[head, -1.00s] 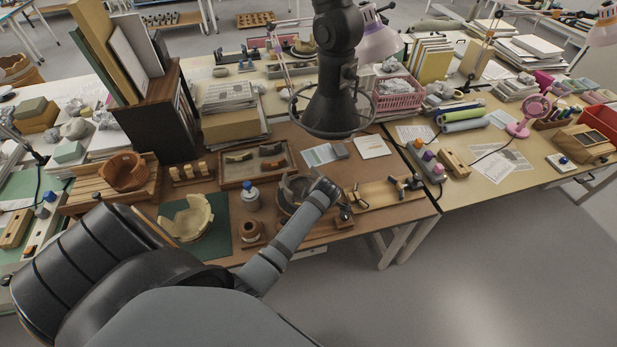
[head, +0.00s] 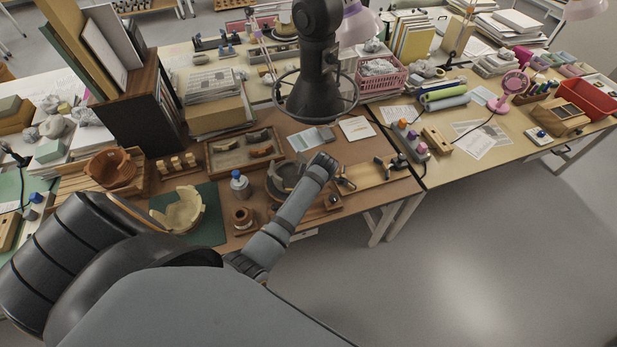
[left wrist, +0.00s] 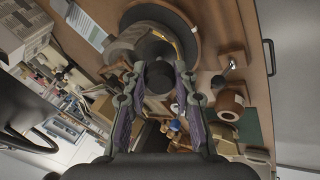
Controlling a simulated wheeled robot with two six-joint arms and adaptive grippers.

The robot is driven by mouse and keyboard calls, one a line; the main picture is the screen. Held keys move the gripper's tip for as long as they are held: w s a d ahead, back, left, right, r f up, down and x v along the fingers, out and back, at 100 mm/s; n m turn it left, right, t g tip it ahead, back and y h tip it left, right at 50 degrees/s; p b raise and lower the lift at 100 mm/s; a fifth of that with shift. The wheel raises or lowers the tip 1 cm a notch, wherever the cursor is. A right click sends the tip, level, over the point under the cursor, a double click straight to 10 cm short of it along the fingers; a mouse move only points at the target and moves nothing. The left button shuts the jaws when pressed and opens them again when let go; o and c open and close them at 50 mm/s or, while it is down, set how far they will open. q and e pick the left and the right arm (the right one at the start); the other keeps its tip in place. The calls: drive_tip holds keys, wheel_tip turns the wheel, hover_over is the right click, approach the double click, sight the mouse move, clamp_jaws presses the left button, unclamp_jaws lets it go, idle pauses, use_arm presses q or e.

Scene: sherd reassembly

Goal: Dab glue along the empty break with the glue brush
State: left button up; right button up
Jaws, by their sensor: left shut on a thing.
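A grey broken bowl (head: 281,187) sits at the front of the brown table, partly hidden by my left forearm. In the left wrist view, the bowl (left wrist: 125,45) lies in a dark round holder just beyond my fingertips. My left gripper (left wrist: 160,70) is shut on the glue brush (left wrist: 159,76), seen nearly end-on as a dark round handle over the bowl. The brush tip is hidden, so I cannot tell whether it touches the break. A small brown pot (head: 243,217) stands left of the bowl; it also shows in the wrist view (left wrist: 230,103). My right gripper is out of view.
A cream broken bowl (head: 180,212) rests on a green mat (head: 208,228) at left. A blue-capped bottle (head: 240,186) and a sherd tray (head: 214,163) stand behind. A wooden board (head: 375,177) lies right.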

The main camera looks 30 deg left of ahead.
use_arm(q)
drive_tip(key=shift+s+d+r+p, duration=0.1)
drive_tip(key=shift+d+r+p, duration=0.05)
drive_tip(key=shift+r+p, duration=0.6)
drive_tip(key=shift+s+d+r+p, duration=0.15)
drive_tip(key=shift+r+p, duration=0.4)
drive_tip(key=shift+r, duration=0.5)
drive_tip(key=shift+v, duration=1.1)
drive_tip(key=shift+r, duration=0.15)
